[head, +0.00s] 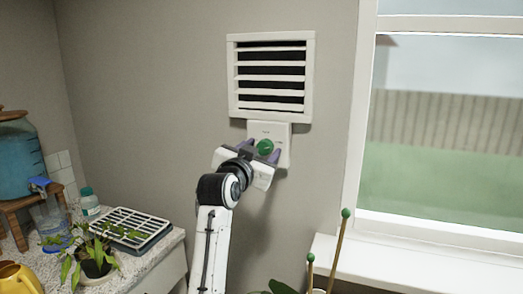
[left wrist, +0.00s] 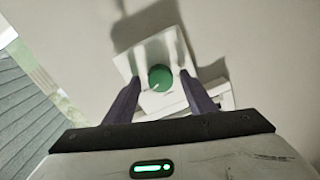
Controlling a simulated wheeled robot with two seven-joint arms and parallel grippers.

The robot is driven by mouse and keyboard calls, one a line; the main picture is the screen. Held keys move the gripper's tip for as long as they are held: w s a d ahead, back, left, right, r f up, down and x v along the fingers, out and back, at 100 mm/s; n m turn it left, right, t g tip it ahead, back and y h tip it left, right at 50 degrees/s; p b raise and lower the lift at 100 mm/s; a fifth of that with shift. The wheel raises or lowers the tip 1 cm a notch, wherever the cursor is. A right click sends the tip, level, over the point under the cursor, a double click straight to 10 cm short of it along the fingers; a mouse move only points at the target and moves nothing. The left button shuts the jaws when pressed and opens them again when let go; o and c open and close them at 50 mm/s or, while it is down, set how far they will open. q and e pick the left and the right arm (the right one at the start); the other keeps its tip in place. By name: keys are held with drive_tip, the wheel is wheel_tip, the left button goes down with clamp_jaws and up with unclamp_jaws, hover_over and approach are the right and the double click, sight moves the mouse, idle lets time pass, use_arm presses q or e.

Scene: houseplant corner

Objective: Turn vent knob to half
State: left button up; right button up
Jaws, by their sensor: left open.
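The green vent knob (head: 265,146) sits on a white wall plate (head: 283,130) just below the vent (head: 271,76). The vent's slats stand apart with dark gaps between them. My left gripper (head: 260,150) is raised to the plate, with its purple fingers on either side of the knob. In the left wrist view the knob (left wrist: 160,77) shows between the open fingers of the left gripper (left wrist: 162,95), with a gap on each side. A pale pointer mark shows at the knob's lower left there. The plate's small print is too small to read. My right gripper is not in view.
A window (head: 450,120) with a white sill (head: 420,268) is at the right. A counter at the left holds a potted plant (head: 97,262), a drying rack (head: 125,228), a bottle (head: 88,202) and a blue water dispenser (head: 22,158). Green-tipped stakes (head: 340,240) rise at the lower right.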

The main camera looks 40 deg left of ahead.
use_arm(q)
drive_tip(key=c, duration=1)
drive_tip(key=shift+c, duration=0.2)
drive_tip(key=shift+n, duration=0.8)
drive_tip(key=n, duration=0.8)
drive_tip(key=shift+n, duration=0.3)
drive_tip(key=shift+a+n+g, duration=0.1)
drive_tip(key=shift+n+g, duration=0.2)
drive_tip(key=shift+n, duration=1.2)
drive_tip(key=shift+h, duration=0.4)
